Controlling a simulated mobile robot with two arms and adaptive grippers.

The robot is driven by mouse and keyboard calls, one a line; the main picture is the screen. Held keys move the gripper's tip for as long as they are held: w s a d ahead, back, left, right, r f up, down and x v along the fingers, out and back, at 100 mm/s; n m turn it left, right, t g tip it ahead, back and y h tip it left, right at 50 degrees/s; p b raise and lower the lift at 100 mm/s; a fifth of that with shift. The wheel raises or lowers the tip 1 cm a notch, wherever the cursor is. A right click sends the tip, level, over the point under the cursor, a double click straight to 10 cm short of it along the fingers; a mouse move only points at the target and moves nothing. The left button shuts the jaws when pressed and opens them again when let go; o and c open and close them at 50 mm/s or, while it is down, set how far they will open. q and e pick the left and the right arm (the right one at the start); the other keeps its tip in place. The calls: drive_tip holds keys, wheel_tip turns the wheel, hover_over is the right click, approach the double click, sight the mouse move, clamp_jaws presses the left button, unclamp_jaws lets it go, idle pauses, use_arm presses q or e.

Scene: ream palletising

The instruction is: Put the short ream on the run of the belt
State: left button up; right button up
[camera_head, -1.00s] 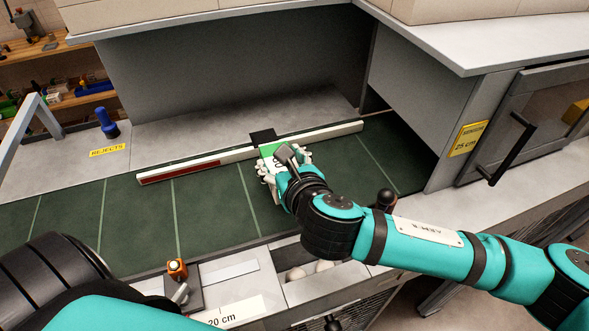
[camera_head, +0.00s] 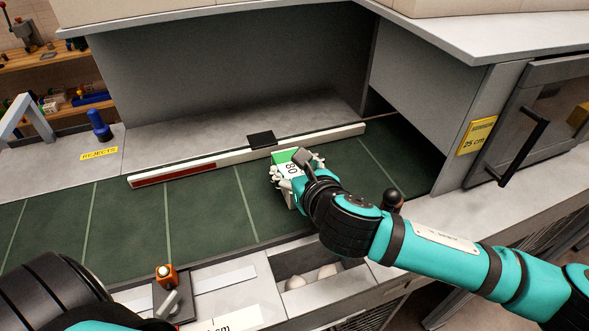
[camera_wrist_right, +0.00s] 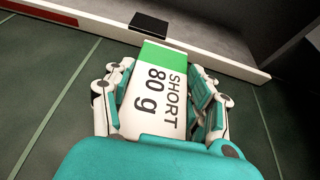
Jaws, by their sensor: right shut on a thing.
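The short ream (camera_head: 290,167) is a white block with a green end band, and its label reads "SHORT 80 g" in the right wrist view (camera_wrist_right: 152,98). My right gripper (camera_head: 296,176) is shut on it, with fingers on both sides of the ream in the right wrist view (camera_wrist_right: 160,98). The ream is over the dark green belt (camera_head: 205,208), near the long white rail; I cannot tell whether it touches the belt. My left arm shows at the lower left, but its gripper is out of view.
A long white rail (camera_head: 240,160) with a red stretch and a black block (camera_head: 262,139) runs along the belt's back edge. An orange-topped device (camera_head: 166,277) and an open bin (camera_head: 318,268) lie in front. A blue-handled item (camera_head: 100,126) stands by the rejects label (camera_head: 99,154).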

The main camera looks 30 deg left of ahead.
drive_tip(key=o, duration=1.4)
drive_tip(key=shift+f, duration=0.15)
drive_tip(key=shift+r, duration=0.25)
drive_tip(key=p+v, duration=0.5)
drive_tip(key=v, duration=0.5)
drive_tip(key=shift+s+d+r+p, duration=0.15)
drive_tip(key=shift+d+r+p, duration=0.1)
drive_tip(key=shift+p, duration=0.15)
drive_tip(key=shift+s+d+r, duration=0.1)
drive_tip(key=shift+s+d, duration=0.3)
drive_tip(key=shift+d, duration=0.05)
